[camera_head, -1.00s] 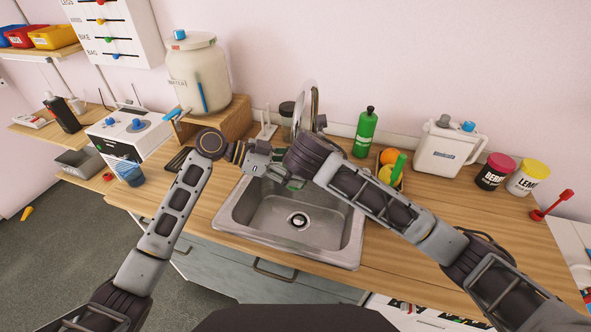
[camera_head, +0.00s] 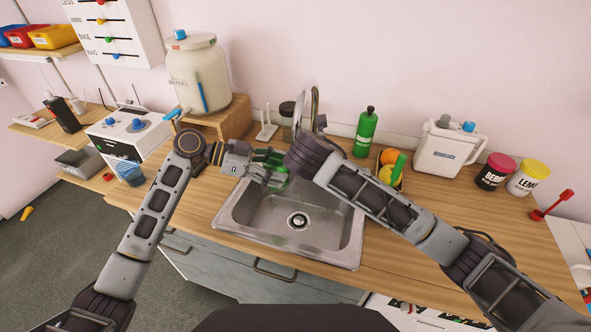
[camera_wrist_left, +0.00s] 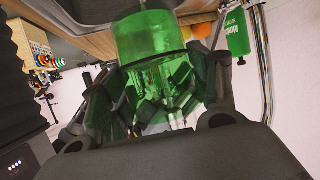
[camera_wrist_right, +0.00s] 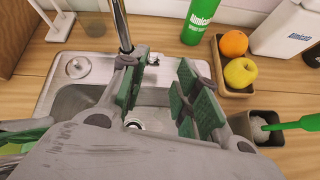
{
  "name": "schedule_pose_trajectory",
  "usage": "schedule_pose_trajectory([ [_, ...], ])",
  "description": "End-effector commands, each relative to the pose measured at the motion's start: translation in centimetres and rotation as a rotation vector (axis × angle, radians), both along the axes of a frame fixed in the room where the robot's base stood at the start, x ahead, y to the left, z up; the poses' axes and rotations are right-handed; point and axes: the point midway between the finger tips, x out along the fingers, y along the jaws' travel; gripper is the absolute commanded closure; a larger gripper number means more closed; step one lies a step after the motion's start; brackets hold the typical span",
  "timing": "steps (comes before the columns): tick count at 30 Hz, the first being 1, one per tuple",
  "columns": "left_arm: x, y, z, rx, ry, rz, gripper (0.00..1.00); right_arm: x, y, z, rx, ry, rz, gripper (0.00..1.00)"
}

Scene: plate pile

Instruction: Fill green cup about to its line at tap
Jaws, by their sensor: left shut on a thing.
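The green see-through cup (camera_wrist_left: 150,45) is between the fingers of my left gripper (camera_wrist_left: 156,95), which is shut on it. In the head view the cup (camera_head: 276,180) is over the back left part of the sink (camera_head: 235,215), partly hidden by the fingers. The tap (camera_head: 316,103) stands behind the sink. My right gripper (camera_wrist_right: 162,95) is open over the sink; its left finger is close to the tap's upright pipe (camera_wrist_right: 120,25), contact unclear. In the head view my right wrist hides its fingers.
A green bottle (camera_head: 366,132) and a tray of fruit (camera_wrist_right: 236,88) stand right of the tap. A dark box with a green-handled brush (camera_wrist_right: 258,128) is nearer.

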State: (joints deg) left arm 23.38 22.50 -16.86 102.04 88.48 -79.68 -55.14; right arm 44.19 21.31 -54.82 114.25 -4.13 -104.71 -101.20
Motion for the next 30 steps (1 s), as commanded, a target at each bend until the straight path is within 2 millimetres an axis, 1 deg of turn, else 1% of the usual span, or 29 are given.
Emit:
schedule_pose_trajectory([
  [3,0.0,1.5,0.0,0.000,0.001,0.001,0.62,0.0,0.0,0.0,0.000,0.000,0.000,0.69],
  [6,-0.1,2.2,0.0,0.000,-0.001,0.000,0.62,0.0,0.0,0.0,0.000,0.000,0.000,0.69],
  [13,-0.1,2.3,0.1,-0.001,-0.001,0.000,0.62,0.0,0.0,0.0,0.000,0.000,0.000,0.69],
  [14,-0.1,2.3,0.0,-0.001,-0.001,-0.001,0.62,0.0,0.0,0.0,0.000,0.000,0.000,0.70],
  [21,-0.1,2.3,0.0,-0.001,-0.001,0.000,0.62,-0.1,0.0,-0.3,-0.005,-0.005,0.005,1.00],
  [26,-0.1,2.3,0.0,-0.001,-0.001,0.000,0.62,-0.4,-0.1,-1.1,-0.019,-0.021,0.018,1.00],
  [30,-0.1,2.3,0.0,-0.001,-0.001,0.000,0.62,-0.9,-0.1,-2.1,-0.041,-0.043,0.039,1.00],
])
